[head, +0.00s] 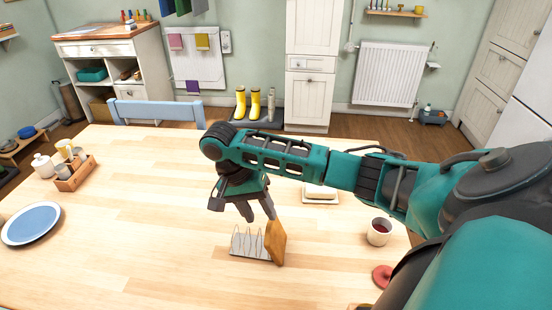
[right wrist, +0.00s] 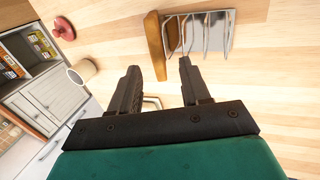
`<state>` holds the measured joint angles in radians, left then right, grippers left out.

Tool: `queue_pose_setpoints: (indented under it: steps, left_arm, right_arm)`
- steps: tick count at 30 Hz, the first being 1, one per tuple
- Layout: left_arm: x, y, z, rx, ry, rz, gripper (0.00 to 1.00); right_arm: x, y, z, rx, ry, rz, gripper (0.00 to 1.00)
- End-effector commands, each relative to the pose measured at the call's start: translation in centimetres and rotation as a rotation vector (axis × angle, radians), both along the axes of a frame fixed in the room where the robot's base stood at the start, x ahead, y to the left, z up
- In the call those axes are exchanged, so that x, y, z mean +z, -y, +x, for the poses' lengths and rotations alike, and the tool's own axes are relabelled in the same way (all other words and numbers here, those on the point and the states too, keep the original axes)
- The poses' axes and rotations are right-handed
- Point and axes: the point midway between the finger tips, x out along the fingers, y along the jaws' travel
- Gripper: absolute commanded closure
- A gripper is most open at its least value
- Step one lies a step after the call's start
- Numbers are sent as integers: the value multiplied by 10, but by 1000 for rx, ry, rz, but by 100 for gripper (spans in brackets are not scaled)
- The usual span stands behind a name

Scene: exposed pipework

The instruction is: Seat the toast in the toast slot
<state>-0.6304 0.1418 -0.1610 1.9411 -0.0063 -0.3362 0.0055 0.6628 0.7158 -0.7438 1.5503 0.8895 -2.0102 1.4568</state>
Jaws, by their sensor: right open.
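The toast (head: 275,241) is a brown slice standing on edge, slightly tilted, at the right end of a metal wire toast rack (head: 246,243) on the table. In the right wrist view the toast (right wrist: 155,46) is at the left end of the rack (right wrist: 214,30), beside its end wires. I cannot tell whether its bottom edge is fully in the end slot. My right gripper (head: 257,213) is above the toast and rack, fingers pointing down. In the right wrist view its fingers (right wrist: 158,67) are apart and empty, with the toast beyond the tips. My left gripper is not in view.
A white butter dish (head: 321,194), a cup of dark drink (head: 379,232) and a red round item (head: 382,274) are right of the rack. A blue plate (head: 31,223) and a wooden caddy (head: 76,176) are at left. The table between is clear.

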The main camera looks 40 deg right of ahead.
Motion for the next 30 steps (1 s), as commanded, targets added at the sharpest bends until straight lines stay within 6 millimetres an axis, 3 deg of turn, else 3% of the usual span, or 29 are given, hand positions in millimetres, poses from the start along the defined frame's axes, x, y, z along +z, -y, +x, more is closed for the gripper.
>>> queue_pose_setpoints:
  steps: [8,19,30]
  left_arm:
    - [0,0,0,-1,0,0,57]
    - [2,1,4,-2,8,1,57]
    - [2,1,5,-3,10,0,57]
  right_arm:
    - [-13,2,-5,-1,-2,2,53]
    - [-49,11,-19,-1,0,3,53]
    - [-54,14,-20,-1,-1,-1,53]
